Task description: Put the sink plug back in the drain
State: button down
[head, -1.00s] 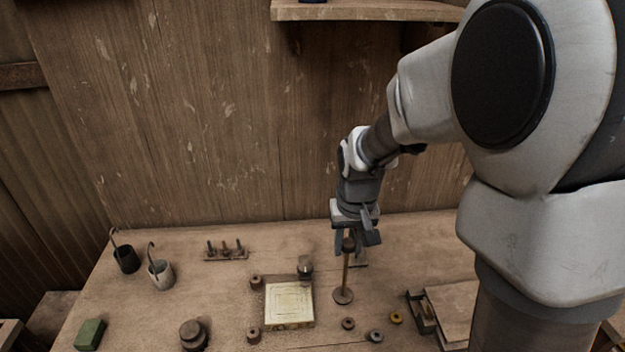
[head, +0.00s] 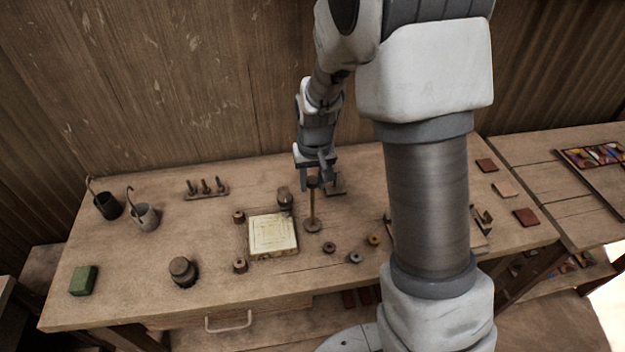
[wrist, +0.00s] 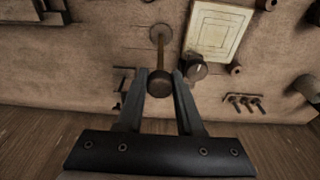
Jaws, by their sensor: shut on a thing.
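No sink, plug or drain can be made out in these views. My gripper (head: 314,176) is shut on the dark round knob (wrist: 159,86) at the top of a thin upright brown rod (head: 312,206). The rod ends in a flat dark disc (head: 312,226) at the bench top; I cannot tell whether the disc touches it. A pale square tile (head: 272,235) lies just left of the disc. In the wrist view the knob sits between my fingertips (wrist: 160,78), with the rod and disc (wrist: 160,33) beyond it.
Two cups (head: 145,216), a peg rack (head: 207,189), a green block (head: 83,280) and a dark weight (head: 183,271) stand left.

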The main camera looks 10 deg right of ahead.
jog(key=shift+f, duration=0.1)
jog(key=c, duration=1)
grip_release()
jog(key=shift+f, duration=0.1)
jog(key=o, duration=0.5)
jog(key=shift+c, duration=0.2)
jog(key=shift+r, duration=0.2)
